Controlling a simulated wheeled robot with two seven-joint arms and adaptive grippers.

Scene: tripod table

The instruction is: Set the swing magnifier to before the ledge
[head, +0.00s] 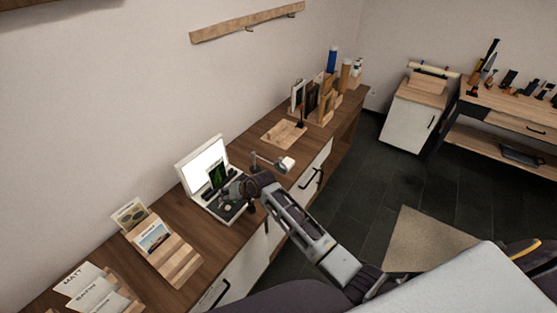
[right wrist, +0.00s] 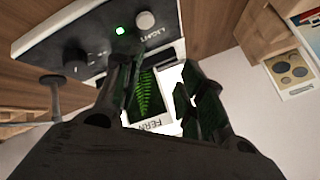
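The white light box stands on the wooden counter, its upright panel (head: 207,160) lit. A dark fern card (head: 217,177) stands before the panel; the right wrist view shows it too (right wrist: 147,95). What looks like the swing magnifier (head: 270,164) is a thin arm beside the box, with a pale head on the right. A rod with a round end (right wrist: 50,85) at the left of the wrist view may be part of it. My right gripper (head: 230,194) is over the box's base, its fingers apart with the card visible between them. It hides part of the base and ledge. My left gripper is not in view.
The box's front has a LIGHT knob (right wrist: 145,21) and a lit green lamp (right wrist: 120,30). A wooden card stand (head: 170,250) is on the left, a wooden tray (head: 283,134) beyond the magnifier. Frames and bottles crowd the counter's far end.

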